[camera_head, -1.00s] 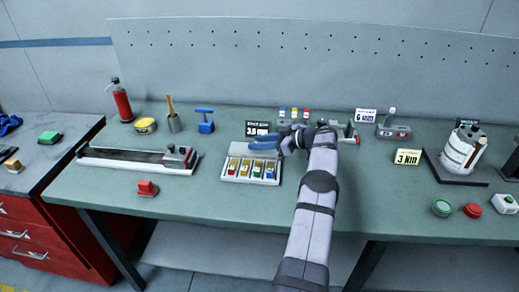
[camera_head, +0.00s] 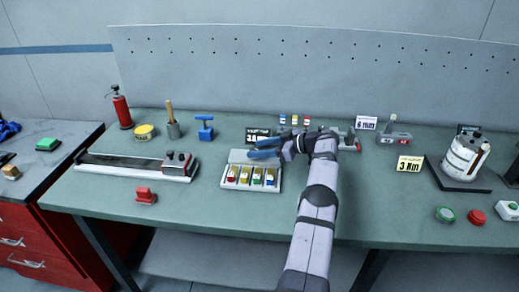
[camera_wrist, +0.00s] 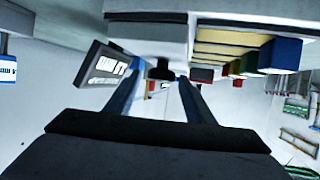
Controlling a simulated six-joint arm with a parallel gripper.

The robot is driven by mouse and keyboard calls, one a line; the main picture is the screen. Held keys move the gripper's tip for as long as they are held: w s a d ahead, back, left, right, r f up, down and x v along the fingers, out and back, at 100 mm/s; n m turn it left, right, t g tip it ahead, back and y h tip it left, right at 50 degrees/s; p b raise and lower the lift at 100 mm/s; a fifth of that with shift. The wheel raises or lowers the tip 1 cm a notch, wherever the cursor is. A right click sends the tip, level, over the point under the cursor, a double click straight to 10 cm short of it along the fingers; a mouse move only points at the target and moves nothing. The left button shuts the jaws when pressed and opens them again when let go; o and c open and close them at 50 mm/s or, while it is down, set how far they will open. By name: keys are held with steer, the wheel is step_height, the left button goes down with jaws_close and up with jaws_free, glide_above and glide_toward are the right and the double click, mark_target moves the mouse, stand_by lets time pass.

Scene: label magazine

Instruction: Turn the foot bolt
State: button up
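My gripper (camera_head: 266,149) reaches left over the back of a white tray that holds several coloured blocks (camera_head: 251,175). In the wrist view its two blue fingers (camera_wrist: 160,80) are spread apart with nothing held. A small dark knob (camera_wrist: 161,70), possibly the foot bolt, shows at the edge of a pale grey body (camera_wrist: 150,35), seen between the fingertips. I cannot tell whether the fingers touch it. In the head view this knob is hidden or too small to pick out.
A black sign (camera_head: 257,135) stands close behind my gripper, and it also shows in the wrist view (camera_wrist: 105,72). A long grey rail device (camera_head: 130,165) lies at the left. The front of the bench is mostly clear.

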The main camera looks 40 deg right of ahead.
steer(key=shift+f, duration=0.1)
steer(key=shift+s+d, duration=0.3)
steer(key=shift+s, duration=0.2)
steer(key=shift+r+b+v, duration=0.1)
steer(key=shift+b+v, duration=0.35)
steer(key=shift+v, duration=1.15)
steer(key=shift+r+b+v, duration=0.15)
steer(key=shift+b+v, duration=0.3)
steer(key=shift+v, duration=1.15)
steer(key=shift+w, duration=0.1)
steer(key=shift+w+a, duration=0.1)
steer(key=shift+a, duration=0.05)
